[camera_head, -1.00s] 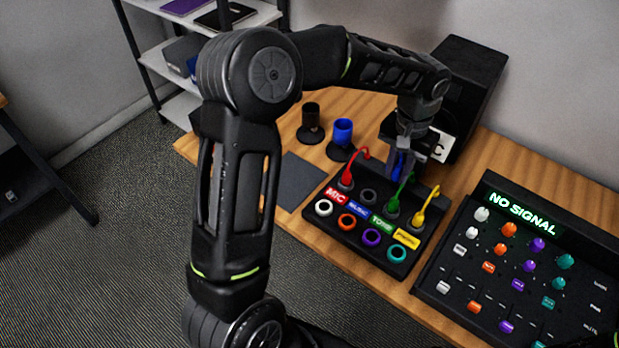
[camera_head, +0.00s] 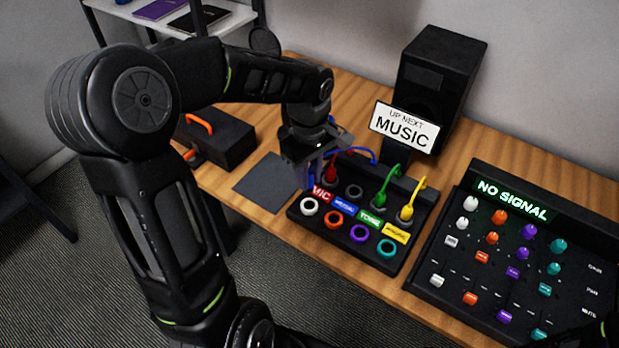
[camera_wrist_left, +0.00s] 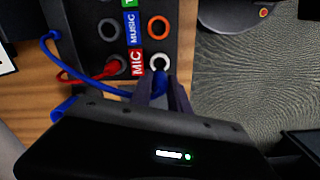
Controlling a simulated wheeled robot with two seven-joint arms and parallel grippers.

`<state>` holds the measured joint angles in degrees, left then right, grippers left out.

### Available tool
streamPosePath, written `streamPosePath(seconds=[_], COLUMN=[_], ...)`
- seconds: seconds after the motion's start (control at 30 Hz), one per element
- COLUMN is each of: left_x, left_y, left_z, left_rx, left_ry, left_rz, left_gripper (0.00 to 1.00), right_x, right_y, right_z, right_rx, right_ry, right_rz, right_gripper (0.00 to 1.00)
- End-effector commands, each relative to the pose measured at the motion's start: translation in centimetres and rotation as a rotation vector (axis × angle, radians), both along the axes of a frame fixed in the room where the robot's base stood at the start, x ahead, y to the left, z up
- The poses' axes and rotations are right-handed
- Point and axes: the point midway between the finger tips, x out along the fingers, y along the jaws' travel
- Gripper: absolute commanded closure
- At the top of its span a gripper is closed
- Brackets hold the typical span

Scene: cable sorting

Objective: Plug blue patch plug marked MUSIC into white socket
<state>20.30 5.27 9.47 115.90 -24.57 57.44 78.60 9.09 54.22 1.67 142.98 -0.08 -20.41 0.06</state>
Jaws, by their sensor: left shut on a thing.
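My left gripper (camera_head: 306,182) is shut on the blue plug at the left end of the patch panel (camera_head: 292,209), beside the red MIC plug (camera_head: 330,172). The blue plug (camera_wrist_left: 160,82) shows between the fingers in the left wrist view, close to the white socket (camera_wrist_left: 158,57). The white-ringed socket (camera_head: 310,206) is also clear in the head view, just in front of the fingers. I cannot tell whether the plug touches the ring. The blue cable (camera_wrist_left: 70,70) loops back to the panel's rear. The blue MUSIC label (camera_head: 344,203) is on the panel.
Green (camera_head: 388,182) and yellow (camera_head: 414,194) plugs stand in the back row. Orange, purple and teal sockets are right of the white one. A mixer (camera_head: 460,262) reading NO SIGNAL is at right. A sign (camera_head: 405,127) reads UP NEXT MUSIC before a speaker (camera_head: 440,75).

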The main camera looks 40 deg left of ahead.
Motion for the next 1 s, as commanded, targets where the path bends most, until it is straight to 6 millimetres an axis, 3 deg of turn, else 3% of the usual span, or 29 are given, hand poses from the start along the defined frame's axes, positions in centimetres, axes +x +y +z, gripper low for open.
streamPosePath(seconds=[0.43,1.0], left_x=[0.0,0.0], left_y=[0.0,-0.1], left_z=[-0.4,-4.5], left_rx=[0.0,0.0], left_ry=[0.001,0.0], left_rz=[-0.002,-0.003], left_gripper=[1.0,1.0], right_x=[0.0,0.1], right_y=[0.0,0.0], right_z=[-0.3,-3.1], right_rx=[0.0,0.0], right_ry=[-0.001,-0.002], right_rz=[0.0,-0.001], right_gripper=[0.64,0.64])
